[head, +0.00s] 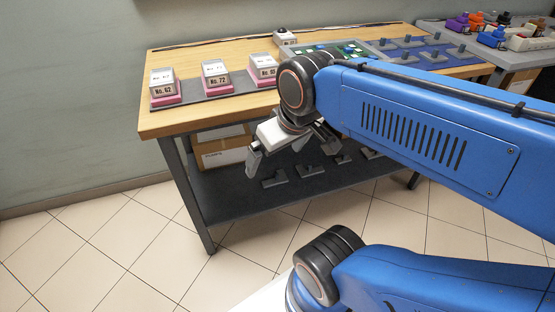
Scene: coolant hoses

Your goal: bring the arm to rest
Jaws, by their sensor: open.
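My gripper (291,143) is at the end of my blue arm, in front of the workbench (225,113). Its two fingers are spread apart, and nothing shows between them. It hangs just off the bench's front edge, with the lower shelf behind it in the picture. My blue arm reaches in from the right and covers part of the bench top.
Boxes on pink bases, labelled No. 62 (162,89), No. 72 (216,77) and No. 80 (263,69), stand on a dark strip. A blue mat (436,57) holds several fittings. Grey parts (275,179) lie on the lower shelf. The tiled floor (110,255) at left is clear.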

